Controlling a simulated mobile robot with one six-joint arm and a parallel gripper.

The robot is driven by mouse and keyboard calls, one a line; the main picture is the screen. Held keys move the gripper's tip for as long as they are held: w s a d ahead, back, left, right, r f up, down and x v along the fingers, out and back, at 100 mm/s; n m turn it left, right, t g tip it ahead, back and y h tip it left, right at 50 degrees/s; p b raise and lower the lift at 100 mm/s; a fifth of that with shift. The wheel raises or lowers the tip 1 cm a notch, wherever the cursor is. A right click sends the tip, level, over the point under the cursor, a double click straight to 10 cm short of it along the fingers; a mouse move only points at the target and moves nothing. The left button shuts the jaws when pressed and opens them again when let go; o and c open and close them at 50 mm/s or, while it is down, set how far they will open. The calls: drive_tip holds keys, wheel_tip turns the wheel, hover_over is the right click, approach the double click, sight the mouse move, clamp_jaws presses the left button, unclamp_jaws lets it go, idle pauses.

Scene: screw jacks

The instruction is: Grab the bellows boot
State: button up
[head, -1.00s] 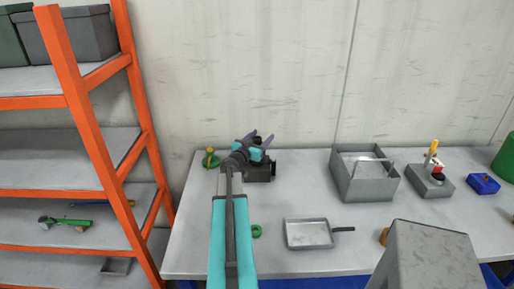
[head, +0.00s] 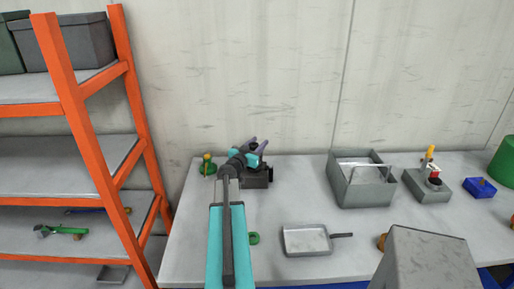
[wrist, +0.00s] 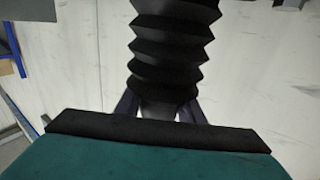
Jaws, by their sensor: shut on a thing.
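The bellows boot (wrist: 172,50) is a black, ribbed sleeve that fills the upper middle of the wrist view. My gripper (wrist: 158,108) is shut on it, with one dark finger at each side of its lower end. In the head view my gripper (head: 258,149) is over the back left of the table, above a dark block (head: 257,179). A small black piece of the boot (head: 253,146) shows between the fingers there. The rest of the boot is too small or hidden to make out in that view.
A green piece with a yellow knob (head: 207,166) stands just left of my gripper. A green ring (head: 253,238), a shallow pan (head: 305,240) and a grey open box (head: 366,195) are on the table. An orange shelf (head: 88,135) stands at the left, the wall close behind.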

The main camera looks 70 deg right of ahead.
wheel_tip(320, 180, up, 18)
idle(0.8)
idle(0.7)
